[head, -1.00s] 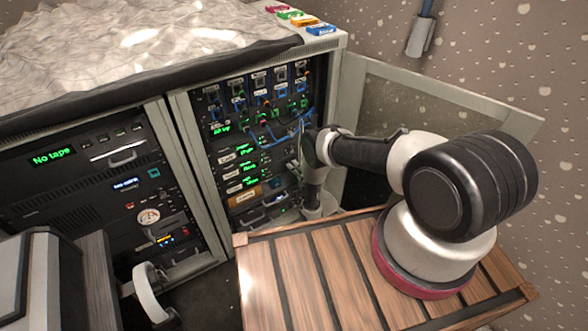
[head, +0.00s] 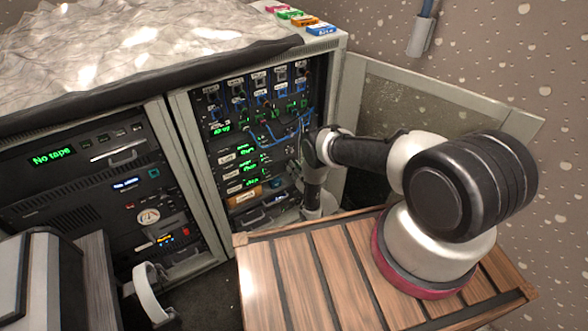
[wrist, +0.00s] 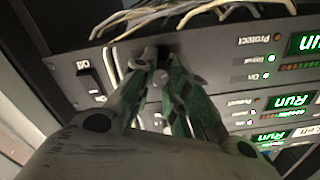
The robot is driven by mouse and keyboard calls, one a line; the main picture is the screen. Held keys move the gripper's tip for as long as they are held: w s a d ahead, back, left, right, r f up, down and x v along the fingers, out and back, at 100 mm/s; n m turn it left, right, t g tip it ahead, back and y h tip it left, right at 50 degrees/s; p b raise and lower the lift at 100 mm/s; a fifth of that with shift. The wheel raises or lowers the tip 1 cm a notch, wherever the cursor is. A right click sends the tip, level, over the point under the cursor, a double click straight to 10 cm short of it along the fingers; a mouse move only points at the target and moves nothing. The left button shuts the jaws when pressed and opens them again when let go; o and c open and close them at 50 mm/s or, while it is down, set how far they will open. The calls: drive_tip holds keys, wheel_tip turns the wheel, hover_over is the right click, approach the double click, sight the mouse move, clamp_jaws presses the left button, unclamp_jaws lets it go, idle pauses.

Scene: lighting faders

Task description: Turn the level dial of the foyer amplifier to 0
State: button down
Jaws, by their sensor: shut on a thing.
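A stack of amplifiers with green displays (head: 246,154) sits in the open right-hand rack in the head view. In the wrist view my gripper (wrist: 162,68) is at the front panel (wrist: 215,50) of the uppermost visible amplifier, which has a green "Run" display (wrist: 305,42). The fingers are closed together on a small dial there, which they mostly cover. The dial's pointer and scale are hidden, so I cannot read its setting. The amplifier's name is not legible. In the head view my own wrist hides the fingertips.
Pale cables (wrist: 190,12) run just above the gripper. A black switch (wrist: 88,80) is left of the fingers. Blue cables (head: 290,135) hang in the rack. The rack's open door (head: 440,100) stands right of it; a slatted wooden top (head: 290,270) lies in front.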

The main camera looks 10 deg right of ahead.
drive_tip(key=n, duration=0.5)
idle(0.5)
drive_tip(key=c, duration=1.3)
unclamp_jaws()
drive_tip(key=shift+c, duration=0.2)
drive_tip(key=shift+s, duration=0.1)
drive_tip(key=v, duration=1.2)
